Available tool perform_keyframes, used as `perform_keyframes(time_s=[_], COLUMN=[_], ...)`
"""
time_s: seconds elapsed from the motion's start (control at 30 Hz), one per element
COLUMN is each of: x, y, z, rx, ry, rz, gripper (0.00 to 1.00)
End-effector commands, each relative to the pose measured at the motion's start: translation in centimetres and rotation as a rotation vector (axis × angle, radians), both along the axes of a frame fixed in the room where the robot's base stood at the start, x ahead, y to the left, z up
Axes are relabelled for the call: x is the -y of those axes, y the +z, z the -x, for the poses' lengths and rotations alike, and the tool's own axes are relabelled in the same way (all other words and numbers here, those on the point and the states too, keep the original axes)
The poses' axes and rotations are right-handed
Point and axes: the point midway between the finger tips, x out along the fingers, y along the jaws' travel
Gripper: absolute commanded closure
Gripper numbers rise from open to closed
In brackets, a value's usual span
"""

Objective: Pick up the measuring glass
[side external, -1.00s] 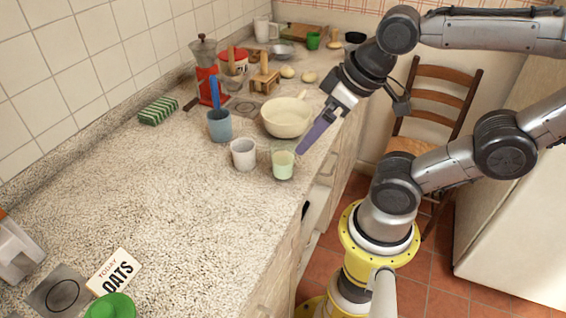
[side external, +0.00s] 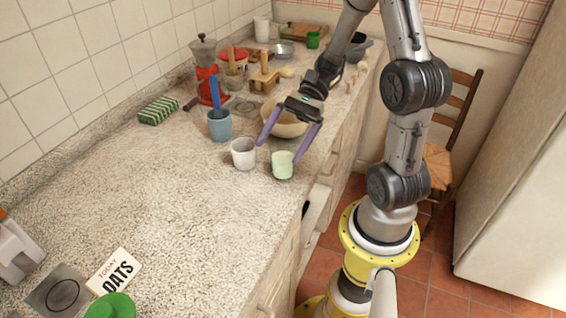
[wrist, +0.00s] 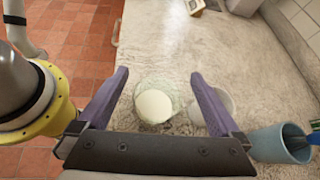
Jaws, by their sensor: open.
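The measuring glass (side external: 283,165), a clear glass with pale green contents, stands upright on the counter near its front edge. My gripper (side external: 282,151) is open and tilted above and behind it, with its two purple fingers spread apart. In the wrist view the measuring glass (wrist: 155,104) lies between the open fingers of my gripper (wrist: 160,75), apart from both. A white cup (side external: 243,154) stands just left of the glass. In the wrist view the right finger partly covers the white cup (wrist: 226,98).
A cream bowl (side external: 286,128) sits behind the fingers. A blue cup (side external: 219,126) with a blue-handled tool stands further left. The counter's (side external: 180,210) near middle is clear.

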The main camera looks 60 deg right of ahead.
Motion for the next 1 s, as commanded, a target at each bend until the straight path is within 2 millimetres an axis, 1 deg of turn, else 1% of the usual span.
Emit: perform_keyframes(time_s=[0.03, 0.13, 0.2, 0.3, 0.37, 0.67, 0.9, 1.0], x=[1.4, 3.1, 3.7, 4.4, 4.4, 1.9, -1.0, -1.8], y=[-1.1, -2.5, -3.1, -3.4, -3.5, -4.5, -5.8, -6.1], z=[0.0, 0.5, 0.9, 1.2, 1.2, 0.4, -0.6, -0.9], rx=[-0.032, -0.073, -0.09, -0.099, -0.098, -0.098, -0.099, -0.097], ry=[-0.069, -0.149, -0.185, -0.214, -0.221, -0.218, -0.216, -0.217], rz=[-0.048, -0.103, -0.128, -0.141, -0.141, -0.139, -0.139, -0.138], gripper=[0.0, 0.0, 0.0, 0.0, 0.0, 0.0, 0.0, 0.0])
